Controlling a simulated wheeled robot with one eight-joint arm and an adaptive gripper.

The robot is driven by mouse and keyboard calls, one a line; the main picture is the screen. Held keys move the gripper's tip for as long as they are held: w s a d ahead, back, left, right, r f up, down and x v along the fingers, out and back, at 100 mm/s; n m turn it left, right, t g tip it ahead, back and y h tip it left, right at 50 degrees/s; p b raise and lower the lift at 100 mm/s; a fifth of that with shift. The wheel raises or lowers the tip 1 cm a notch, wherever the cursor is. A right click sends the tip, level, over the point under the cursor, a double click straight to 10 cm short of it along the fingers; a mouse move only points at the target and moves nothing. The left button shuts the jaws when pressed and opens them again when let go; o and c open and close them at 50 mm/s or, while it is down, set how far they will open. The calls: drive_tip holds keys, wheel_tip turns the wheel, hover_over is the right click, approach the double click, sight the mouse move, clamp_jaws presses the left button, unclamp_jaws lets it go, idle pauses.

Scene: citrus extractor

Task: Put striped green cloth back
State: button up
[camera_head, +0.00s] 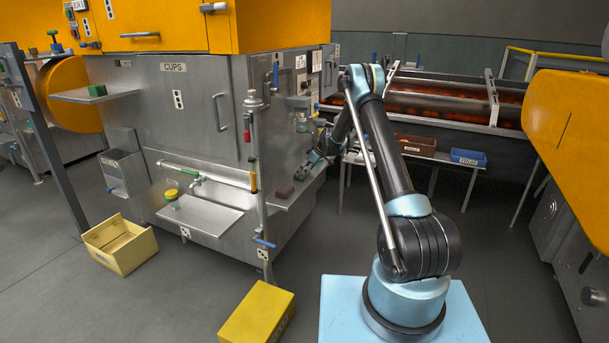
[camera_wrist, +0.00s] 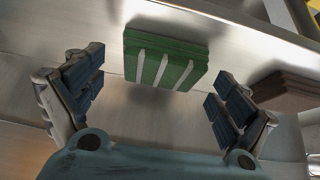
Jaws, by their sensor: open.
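The striped green cloth (camera_wrist: 165,58) is a folded dark green stack with white stripes. It lies on a metal surface ahead of my gripper (camera_wrist: 158,82) in the wrist view. My gripper is open, one finger to the left of the cloth and one to the right, with a visible gap on each side. In the head view my gripper (camera_head: 314,160) is low beside the steel machine's right end.
A brown block (camera_wrist: 286,88) lies right of the cloth; it also shows on the machine's ledge (camera_head: 285,191). Yellow boxes (camera_head: 120,243) (camera_head: 257,313) stand on the floor. Trays (camera_head: 415,146) are behind my arm.

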drive_tip(key=v, duration=1.7)
drive_tip(key=s+d+r+m+h, duration=0.2)
drive_tip(key=s+d+r+m, duration=0.35)
drive_tip(key=s+r, duration=0.9)
drive_tip(key=s+d+r+m+h, duration=0.15)
drive_tip(key=s+d, duration=0.25)
drive_tip(key=s, duration=0.5)
drive_tip(key=s+d+r, duration=0.3)
drive_tip(key=s+d, duration=0.1)
drive_tip(key=s, duration=0.5)
drive_tip(key=s+d+f+m+h, duration=0.1)
drive_tip(key=s+d+f+m, duration=0.1)
drive_tip(key=s, duration=0.8)
drive_tip(key=s+d+f+m, duration=0.2)
drive_tip(key=s+d+f, duration=0.2)
drive_tip(key=s, duration=0.7)
drive_tip(key=s+d+f+m+h, duration=0.1)
drive_tip(key=s+f, duration=0.4)
drive_tip(key=s, duration=0.6)
drive_tip(key=shift+d+f+m+h, duration=0.25)
drive_tip(key=shift+d+m+h, duration=0.1)
drive_tip(key=shift+d+m, duration=0.7)
drive_tip(key=shift+d, duration=0.1)
